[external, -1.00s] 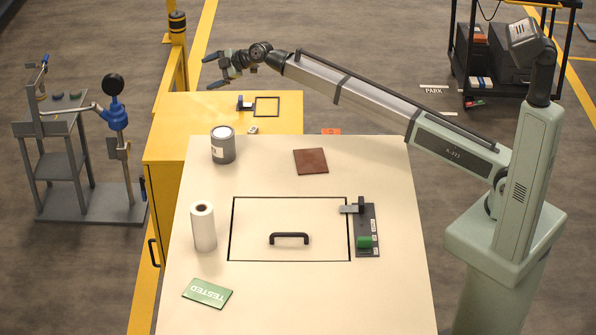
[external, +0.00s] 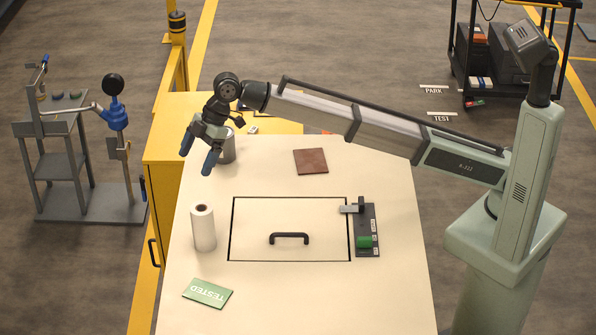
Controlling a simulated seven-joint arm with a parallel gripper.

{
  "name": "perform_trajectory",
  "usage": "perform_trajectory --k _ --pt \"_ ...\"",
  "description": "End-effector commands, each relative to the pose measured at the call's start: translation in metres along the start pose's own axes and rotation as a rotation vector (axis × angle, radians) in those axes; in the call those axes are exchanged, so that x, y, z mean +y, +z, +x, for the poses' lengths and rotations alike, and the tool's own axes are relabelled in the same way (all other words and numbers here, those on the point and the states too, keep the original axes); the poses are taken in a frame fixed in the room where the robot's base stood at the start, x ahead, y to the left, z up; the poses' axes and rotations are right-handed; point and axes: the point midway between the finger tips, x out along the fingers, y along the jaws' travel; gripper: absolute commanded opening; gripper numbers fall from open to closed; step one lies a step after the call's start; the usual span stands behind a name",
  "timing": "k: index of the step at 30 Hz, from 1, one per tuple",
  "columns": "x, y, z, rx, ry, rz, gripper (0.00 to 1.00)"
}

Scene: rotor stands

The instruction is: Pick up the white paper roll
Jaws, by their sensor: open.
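The white paper roll (external: 204,229) stands upright on the left part of the cream tabletop (external: 300,295). Its dark core hole shows at the top. My gripper (external: 197,160) is open and empty, with its dark blue fingers pointing down. In the picture it is above the roll and apart from it, in front of the grey can (external: 228,150), which it partly hides.
A green "TESTED" plate (external: 208,293) lies below the roll. To the right are a hatch panel with a black handle (external: 289,237) and a latch plate with a green knob (external: 365,242). A brown square (external: 311,161) lies farther back. The tabletop around the roll is clear.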

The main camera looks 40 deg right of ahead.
Motion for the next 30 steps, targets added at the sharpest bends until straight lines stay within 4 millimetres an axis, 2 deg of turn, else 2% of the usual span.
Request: perform_trajectory --k 1,3,6,9,13,17,30 --pt "-0.024 -0.011 -0.003 -0.017 -0.022 -0.002 0.92" --pt "-0.049 -0.020 -0.006 -0.042 -0.049 0.003 0.92" --pt "-0.075 -0.030 -0.011 -0.068 -0.074 0.008 0.92" --pt "-0.091 -0.035 -0.013 -0.086 -0.088 0.012 0.92" --pt "-0.097 -0.036 -0.011 -0.094 -0.094 0.014 0.92" --pt "-0.098 -0.034 0.000 -0.095 -0.095 0.014 0.92" --pt "-0.104 -0.028 0.066 -0.095 -0.094 0.013 0.92"
